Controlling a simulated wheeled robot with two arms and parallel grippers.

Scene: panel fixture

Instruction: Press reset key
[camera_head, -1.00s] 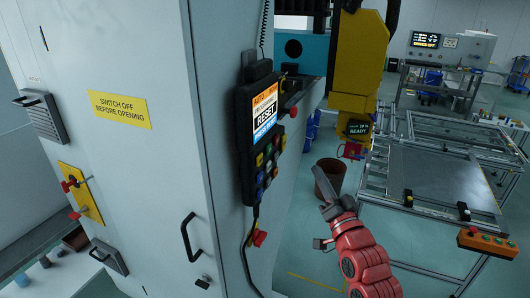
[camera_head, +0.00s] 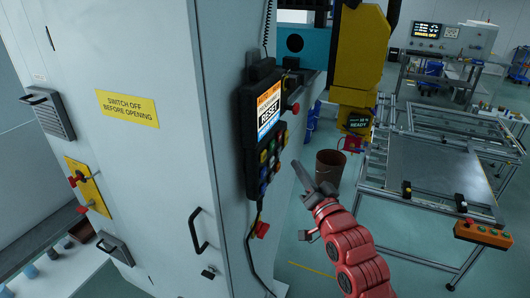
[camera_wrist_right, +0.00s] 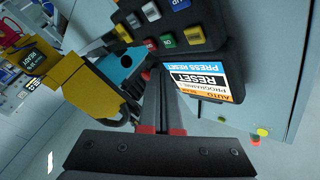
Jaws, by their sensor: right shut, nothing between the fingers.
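The black pendant (camera_head: 252,150) hangs on the side of the grey cabinet. Its screen (camera_head: 269,112) reads RESET, and in the right wrist view the screen (camera_wrist_right: 200,80) also reads PRESS RESET. Below the screen are rows of coloured keys (camera_head: 268,158), which also show in the right wrist view (camera_wrist_right: 167,40); I cannot tell which is the reset key. My right gripper (camera_head: 300,170) is shut and empty, to the right of the keypad and apart from it in the head view. In the right wrist view its fingers (camera_wrist_right: 161,84) point toward the keypad. My left gripper is not in view.
A red knob (camera_head: 295,107) sits by the pendant's right edge and a red switch (camera_head: 262,230) below it. The cabinet's door handle (camera_head: 197,232) juts out at lower left. A yellow machine arm (camera_head: 362,60) stands behind. A brown bin (camera_head: 329,168) and a frame table (camera_head: 440,178) are to the right.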

